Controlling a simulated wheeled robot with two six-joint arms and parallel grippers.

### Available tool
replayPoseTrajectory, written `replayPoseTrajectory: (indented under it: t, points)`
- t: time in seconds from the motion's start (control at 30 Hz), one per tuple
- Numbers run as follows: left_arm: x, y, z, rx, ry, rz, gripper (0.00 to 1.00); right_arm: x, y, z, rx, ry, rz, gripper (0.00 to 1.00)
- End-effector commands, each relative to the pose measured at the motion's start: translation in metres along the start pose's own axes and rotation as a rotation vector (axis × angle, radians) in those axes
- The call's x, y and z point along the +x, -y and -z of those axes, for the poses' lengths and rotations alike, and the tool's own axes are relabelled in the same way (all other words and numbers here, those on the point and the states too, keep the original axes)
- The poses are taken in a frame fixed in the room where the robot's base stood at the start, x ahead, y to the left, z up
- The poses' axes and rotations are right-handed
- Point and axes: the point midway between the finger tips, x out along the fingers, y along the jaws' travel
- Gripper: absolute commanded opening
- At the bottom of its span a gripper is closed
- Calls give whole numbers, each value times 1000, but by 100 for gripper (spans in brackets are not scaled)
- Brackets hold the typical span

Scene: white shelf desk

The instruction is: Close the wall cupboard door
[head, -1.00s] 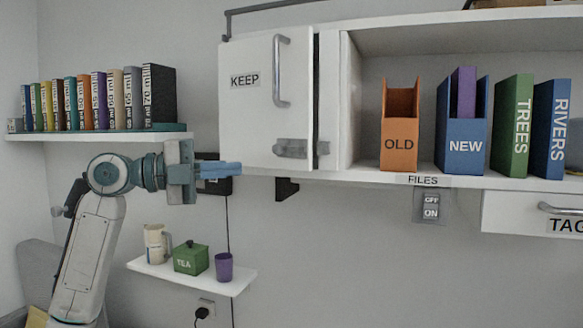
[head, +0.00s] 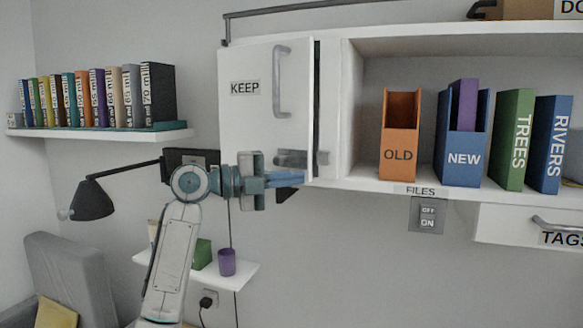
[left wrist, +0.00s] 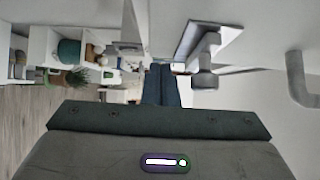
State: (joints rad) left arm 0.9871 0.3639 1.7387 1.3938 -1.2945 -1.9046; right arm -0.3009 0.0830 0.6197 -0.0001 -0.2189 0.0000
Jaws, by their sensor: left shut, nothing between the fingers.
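The wall cupboard door (head: 250,125) is white, with a KEEP label and a grey bar handle (head: 282,82). A dark gap shows along its right edge, beside the white cupboard frame (head: 332,105), so it looks slightly ajar. A grey latch (head: 291,158) sits low on the door. My left gripper (head: 298,179) is shut and empty, its blue fingers in front of the door's lower edge, just under the latch. I cannot tell whether they touch the door. In the left wrist view the shut fingers (left wrist: 162,85) point ahead, with the handle (left wrist: 300,80) to the right.
The open shelf right of the door holds an OLD box (head: 398,155), a NEW box (head: 463,158) and other files. Below are a small shelf with a purple cup (head: 227,262) and a black lamp (head: 93,202). A book shelf (head: 100,132) is at left.

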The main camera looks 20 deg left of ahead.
Motion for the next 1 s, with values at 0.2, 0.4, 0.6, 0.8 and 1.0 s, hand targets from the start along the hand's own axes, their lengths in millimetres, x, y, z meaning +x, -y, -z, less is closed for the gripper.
replayPoseTrajectory:
  t: [0.2,0.4,0.6,0.8,1.0]
  points:
    - [4,-1,-4,1,1,0,0,-3,1,2,1,-1,2,36]
    - [4,-1,-4,1,1,0,0,-3,4,2,2,-1,5,36]
    - [14,-3,-11,0,51,2,0,4,6,1,2,0,5,36]
    - [34,-2,-32,-2,106,3,0,16,6,0,2,0,5,36]
    - [39,-1,-38,0,108,1,0,16,5,1,2,-2,4,36]
